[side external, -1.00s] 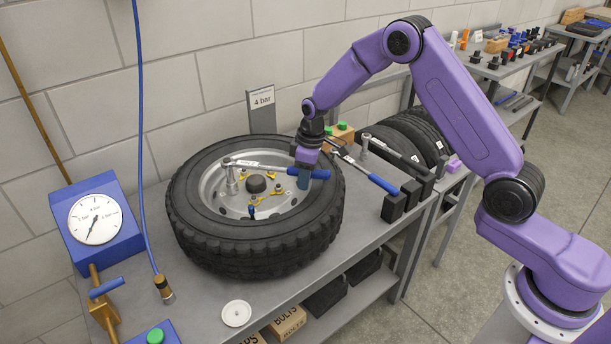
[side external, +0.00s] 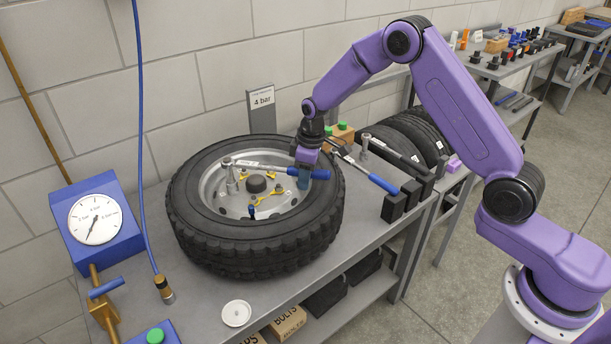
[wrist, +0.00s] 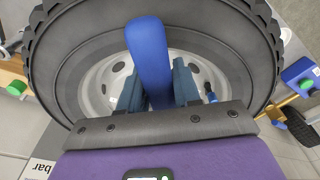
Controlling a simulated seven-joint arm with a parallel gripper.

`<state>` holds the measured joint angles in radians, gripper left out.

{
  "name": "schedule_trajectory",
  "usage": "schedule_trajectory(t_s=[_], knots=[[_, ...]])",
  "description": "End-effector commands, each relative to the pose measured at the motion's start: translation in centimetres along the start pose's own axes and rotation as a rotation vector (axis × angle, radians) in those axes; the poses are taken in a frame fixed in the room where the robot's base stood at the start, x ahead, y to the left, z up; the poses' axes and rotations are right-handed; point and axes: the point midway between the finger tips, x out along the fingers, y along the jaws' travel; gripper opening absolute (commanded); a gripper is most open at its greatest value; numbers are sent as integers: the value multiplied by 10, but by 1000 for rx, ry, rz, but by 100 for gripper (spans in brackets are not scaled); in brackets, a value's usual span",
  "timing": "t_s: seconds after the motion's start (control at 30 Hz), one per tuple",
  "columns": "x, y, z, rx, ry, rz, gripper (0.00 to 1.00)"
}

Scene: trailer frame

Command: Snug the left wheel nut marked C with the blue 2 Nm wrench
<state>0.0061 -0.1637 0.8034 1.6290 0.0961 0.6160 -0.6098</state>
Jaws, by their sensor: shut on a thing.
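The wheel (side external: 255,245) lies flat on the bench, its pale rim facing up with yellow-marked nuts (side external: 275,193) on it. A wrench with a chrome shaft (side external: 255,166) and blue handle lies across the rim, its socket end (side external: 231,180) over the rim's left part. My gripper (side external: 305,178) is shut on the blue handle (side external: 322,174) at the wheel's right side. In the wrist view the handle (wrist: 149,55) stands between my gripper's fingers (wrist: 158,88). The letters on the nuts are too small to read, and the wrench's socket end is hidden in the wrist view.
Another blue-handled wrench (side external: 382,183) rests on black stands (side external: 392,207) at the right. A blue pressure gauge (side external: 97,222) and hanging blue hose (side external: 141,130) are at the left. A sign (side external: 262,101) stands behind the wheel. A white dish (side external: 236,313) lies at the bench's front.

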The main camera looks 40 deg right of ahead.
Motion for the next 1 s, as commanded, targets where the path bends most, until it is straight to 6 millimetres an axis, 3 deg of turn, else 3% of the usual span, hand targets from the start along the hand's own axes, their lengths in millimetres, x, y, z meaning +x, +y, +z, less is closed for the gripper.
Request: schedule_trajectory(t_s=[0.33, 0.7, 1.0], knots=[[0, -2, 1, 7, -3, -1, 0], [0, -28, -1, 121, -4, 12, 0], [0, -33, -1, 156, -3, 16, 0]])
